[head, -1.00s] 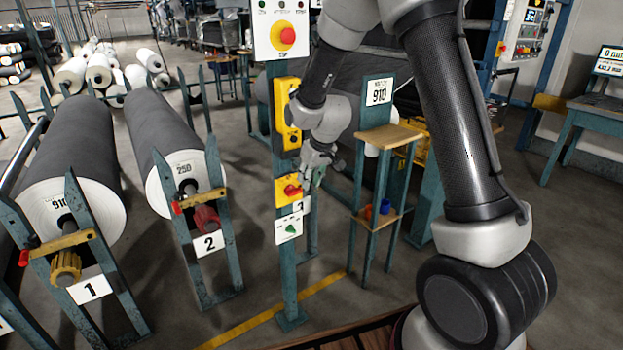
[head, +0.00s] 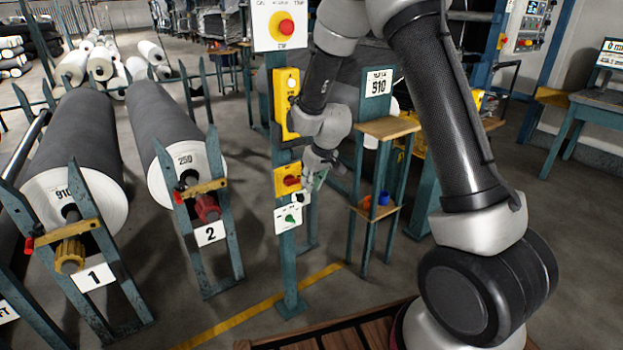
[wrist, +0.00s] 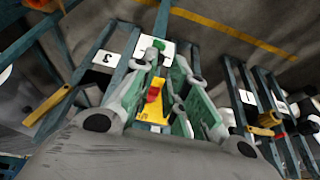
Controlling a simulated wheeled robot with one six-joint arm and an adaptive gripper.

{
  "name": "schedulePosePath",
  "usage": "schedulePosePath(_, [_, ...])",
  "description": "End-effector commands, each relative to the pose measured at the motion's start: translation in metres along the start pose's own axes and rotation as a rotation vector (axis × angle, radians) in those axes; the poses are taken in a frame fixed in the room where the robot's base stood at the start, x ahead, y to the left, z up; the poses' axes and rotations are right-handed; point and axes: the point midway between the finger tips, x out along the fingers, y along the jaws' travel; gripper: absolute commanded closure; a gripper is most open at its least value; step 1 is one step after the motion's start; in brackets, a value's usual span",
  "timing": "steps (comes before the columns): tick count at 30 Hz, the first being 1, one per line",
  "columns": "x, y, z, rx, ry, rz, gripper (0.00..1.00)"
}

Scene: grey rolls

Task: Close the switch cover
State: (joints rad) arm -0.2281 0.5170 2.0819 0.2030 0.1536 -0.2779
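A yellow switch plate with a red rotary switch (head: 290,181) is on the teal post. It shows in the wrist view as a yellow plate (wrist: 152,112) with its red switch (wrist: 154,90), seen between my gripper's fingers. I cannot make out a separate cover or its position. My gripper (head: 316,177) is just right of the switch plate in the head view. In the wrist view my gripper (wrist: 167,72) has its green-padded fingers apart, with nothing visibly held. I cannot tell whether a finger touches the plate.
A white panel with a green knob (head: 290,218) is below the switch. A yellow control box (head: 287,103) and a red emergency button (head: 286,27) are above it. A small wooden-topped stand (head: 388,128) is close on the right.

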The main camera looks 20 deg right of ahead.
Motion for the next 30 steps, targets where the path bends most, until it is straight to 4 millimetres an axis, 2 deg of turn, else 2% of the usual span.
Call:
schedulePosePath(1, [0.0,0.0,-0.001,0.0,0.001,0.0,0.69])
schedulePosePath(3, [0.0,0.0,-0.001,-0.001,0.003,0.0,0.56])
schedulePosePath(4, [0.0,0.0,-0.002,-0.001,0.003,0.001,0.55])
schedulePosePath(12, [-0.001,0.0,-0.003,-0.002,0.007,0.001,0.55])
schedulePosePath(16, [-0.01,0.0,-0.003,-0.003,0.008,0.001,0.55])
schedulePosePath(30, [-0.104,0.0,-0.002,-0.001,0.009,0.001,0.55])
